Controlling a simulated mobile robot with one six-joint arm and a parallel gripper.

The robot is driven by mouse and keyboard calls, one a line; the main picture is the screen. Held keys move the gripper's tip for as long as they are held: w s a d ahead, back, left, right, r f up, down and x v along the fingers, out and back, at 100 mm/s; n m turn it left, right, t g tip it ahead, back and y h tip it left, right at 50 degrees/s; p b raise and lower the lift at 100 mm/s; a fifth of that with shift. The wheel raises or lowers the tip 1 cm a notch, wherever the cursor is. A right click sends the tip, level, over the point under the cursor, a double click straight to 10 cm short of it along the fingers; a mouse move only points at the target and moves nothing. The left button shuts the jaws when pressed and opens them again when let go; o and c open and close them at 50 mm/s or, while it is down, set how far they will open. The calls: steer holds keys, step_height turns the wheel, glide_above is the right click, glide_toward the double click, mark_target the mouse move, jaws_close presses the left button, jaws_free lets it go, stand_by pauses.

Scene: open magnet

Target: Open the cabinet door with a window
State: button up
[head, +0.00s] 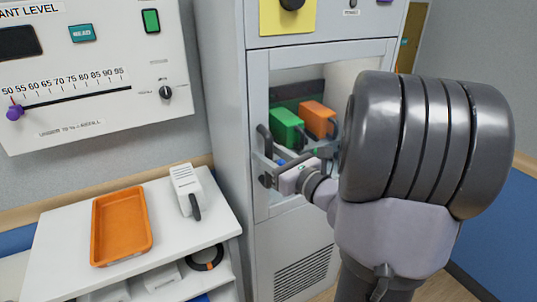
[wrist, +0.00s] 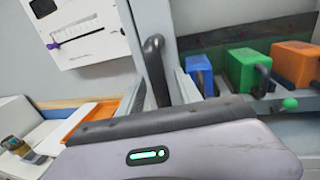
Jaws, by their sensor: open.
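The cabinet door with a window (head: 290,210) is on the tall grey cabinet and looks shut, its frame level with the cabinet front. Its dark upright handle (head: 264,141) is on the left side of the frame. My gripper (head: 266,170) is open at the lower part of this handle. In the wrist view the handle (wrist: 154,62) runs down between the two fingers of my gripper (wrist: 161,88), with gaps seen beside it. Whether a finger touches it I cannot tell. My arm hides the right part of the door.
Behind the window are a green box (head: 286,127), an orange box (head: 318,118) and a blue box (wrist: 198,70). Left of the cabinet, a white table (head: 65,235) bears an orange tray (head: 96,228) and a white handled device (head: 186,184). A gauge panel (head: 110,50) is above.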

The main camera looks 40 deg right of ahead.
steer(key=shift+c, duration=0.2)
jaws_close()
stand_by(1.1)
